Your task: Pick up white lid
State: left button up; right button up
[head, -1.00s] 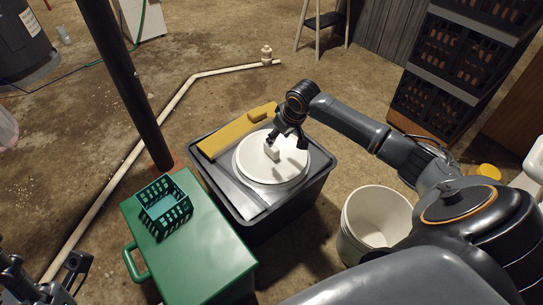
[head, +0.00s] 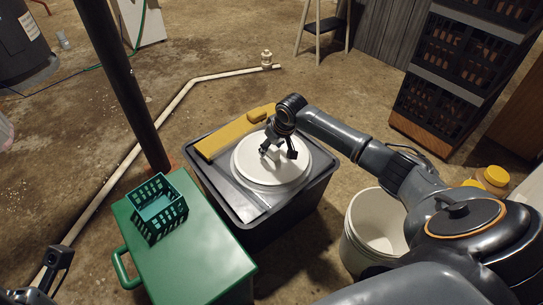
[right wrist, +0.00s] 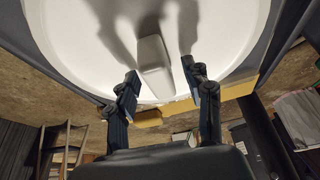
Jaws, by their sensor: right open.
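The white lid (head: 262,172) is a round disc lying flat on top of a dark grey bin (head: 318,186). It also fills the upper part of the right wrist view (right wrist: 75,38). A pale block-shaped handle (right wrist: 153,62) stands up from the lid. My right gripper (head: 278,153) is over the lid, its fingers pointing down. In the right wrist view its open fingers (right wrist: 160,72) are spread on either side of the handle, with gaps showing. In the head view the gripper hides the handle. My left gripper (head: 58,262) is partly cut off at the lower left.
A yellow object (head: 226,138) lies along the bin's far left edge. A green box (head: 200,255) with a green basket (head: 170,222) on it stands to the left. A white bucket (head: 352,250) is to the right. A black post (head: 122,85) rises behind the green box.

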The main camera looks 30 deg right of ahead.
grip_shut()
jog(key=shift+r, duration=0.15)
